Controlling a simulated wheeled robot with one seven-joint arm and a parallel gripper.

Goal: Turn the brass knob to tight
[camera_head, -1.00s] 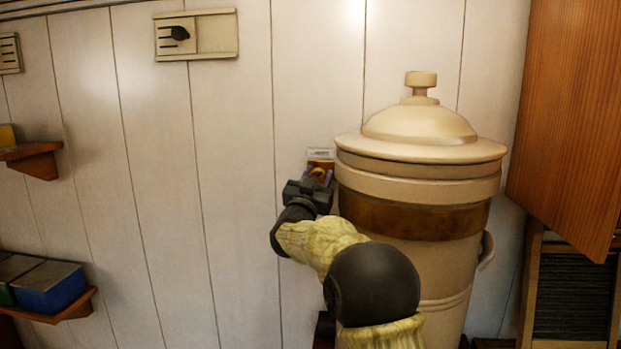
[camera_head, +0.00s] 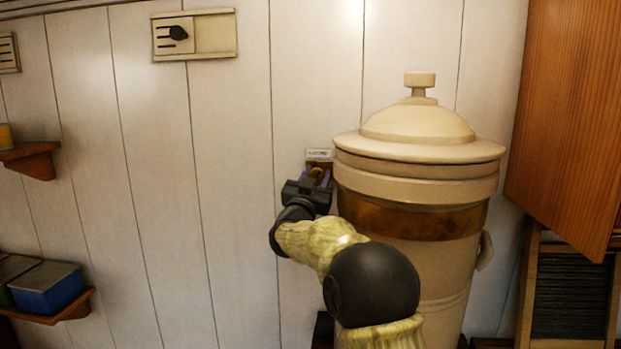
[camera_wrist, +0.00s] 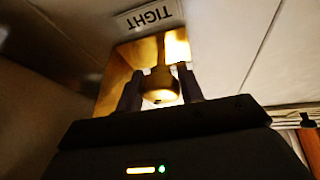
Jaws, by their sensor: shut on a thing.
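The brass knob (camera_wrist: 160,88) shows in the wrist view in front of a brass plate (camera_wrist: 115,82), between the two dark fingers of my gripper (camera_wrist: 160,92). My gripper is shut on it. A white label (camera_wrist: 148,17) reading TIGHT, upside down in this view, sits on the wall just beyond the plate. In the head view my gripper (camera_head: 318,178) reaches the wall left of the large cream urn, and the label (camera_head: 319,154) shows just above it. The knob is mostly hidden there by the gripper.
The lidded cream urn (camera_head: 420,165) stands close on the right of my gripper. A wooden cabinet door (camera_head: 570,120) is at the far right. Shelves (camera_head: 30,158) with tins and a slide vent (camera_head: 194,35) are on the left. The white panelled wall between is clear.

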